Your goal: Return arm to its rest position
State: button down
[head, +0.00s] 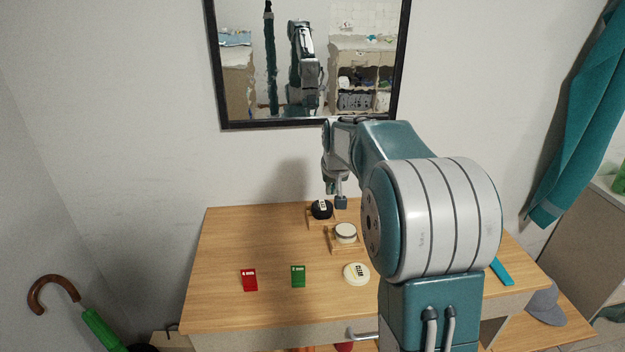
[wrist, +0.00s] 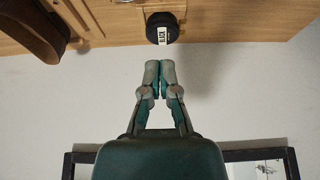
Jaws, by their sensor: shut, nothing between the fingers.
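My arm is raised over the right part of the wooden desk (head: 225,270) in the head view and reaches toward the wall. My gripper (head: 341,203) points down near the desk's back edge, close to a round black tin (head: 321,210). In the wrist view my gripper (wrist: 160,65) has its two fingertips together with nothing between them. The black tin (wrist: 162,30), with a white label reading "BLACK", is just beyond the fingertips. I cannot tell the exact gap.
A white-lidded round tin (head: 346,232) sits on a wooden stand. A red card (head: 249,279), a green card (head: 298,276) and a cream disc (head: 356,273) lie nearer the front. A black-framed mirror (head: 224,110) hangs behind. A teal towel (head: 575,135) hangs at right; an umbrella (head: 100,328) stands left.

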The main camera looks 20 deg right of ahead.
jog(key=s+a+r+n, duration=0.1)
jog(key=s+a+r, duration=0.2)
jog(key=s+a, duration=0.4)
jog(key=s+a+r+n, duration=0.1)
jog(key=s+a+r, duration=0.3)
jog(key=s, duration=0.6)
jog(key=s+a+f, duration=0.2)
jog(key=s, duration=0.6)
jog(key=s+a+f+n+t+y, duration=0.1)
jog(key=s+a+f, duration=0.1)
jog(key=s, duration=0.6)
jog(key=shift+a, duration=0.7)
jog(key=shift+w+a+f, duration=0.1)
jog(key=shift+a, duration=0.1)
jog(key=shift+d, duration=0.1)
